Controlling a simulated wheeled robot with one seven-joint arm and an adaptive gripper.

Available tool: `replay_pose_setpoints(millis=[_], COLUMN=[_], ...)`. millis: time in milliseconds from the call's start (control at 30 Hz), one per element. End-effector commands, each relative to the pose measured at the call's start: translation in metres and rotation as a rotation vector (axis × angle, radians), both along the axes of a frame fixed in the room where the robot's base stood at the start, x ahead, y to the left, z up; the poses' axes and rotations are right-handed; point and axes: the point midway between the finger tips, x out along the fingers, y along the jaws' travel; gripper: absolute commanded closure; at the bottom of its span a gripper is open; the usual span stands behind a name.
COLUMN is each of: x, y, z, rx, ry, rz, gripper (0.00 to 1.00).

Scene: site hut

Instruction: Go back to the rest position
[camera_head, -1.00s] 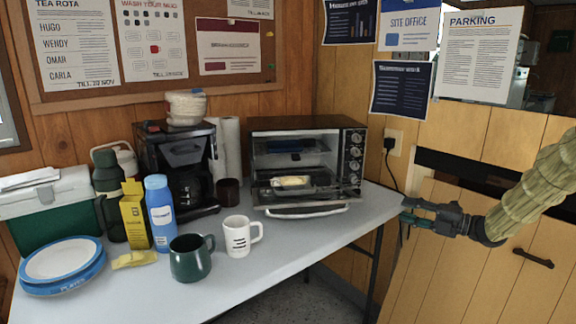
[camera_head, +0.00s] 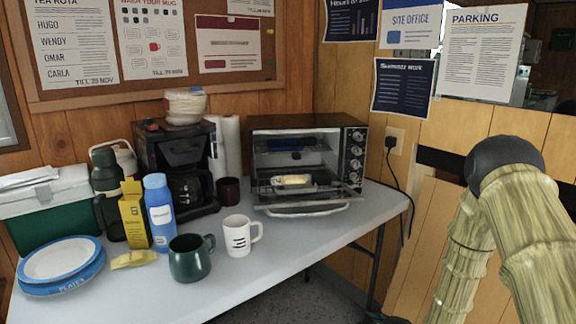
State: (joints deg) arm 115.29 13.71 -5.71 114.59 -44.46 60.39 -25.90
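My arm shows at the right, bent at a dark elbow joint, with its beige padded sleeve running down out of the picture. Only a dark bit at the bottom edge, right of the table, looks like part of my gripper (camera_head: 388,319); its fingers are not clear, so I cannot tell whether it is open or shut. It is low and apart from the things on the table. The toaster oven (camera_head: 318,128) stands at the table's right end with its door down.
The grey table (camera_head: 306,238) carries a white mug (camera_head: 237,240), green mug (camera_head: 188,262), blue bottle (camera_head: 160,215), yellow box (camera_head: 134,217), plates (camera_head: 62,262) and coffee maker (camera_head: 172,150). The table's right edge is near my arm.

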Motion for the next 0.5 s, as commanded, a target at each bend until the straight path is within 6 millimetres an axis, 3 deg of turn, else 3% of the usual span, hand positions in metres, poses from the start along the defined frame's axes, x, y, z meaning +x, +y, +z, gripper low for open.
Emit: replay_pose_setpoints(millis=[33, 200, 400, 500], x=[-0.024, -0.102, -0.207, -0.262], y=[0.007, 0.018, 0.027, 0.03], z=[-0.022, -0.08, -0.127, -0.142], rx=[0.016, 0.057, 0.07, 0.064], ry=[0.082, 0.336, 0.616, 0.746], rz=[-0.045, -0.22, -0.429, -0.536], gripper=[0.65, 0.65, 0.65, 0.65])
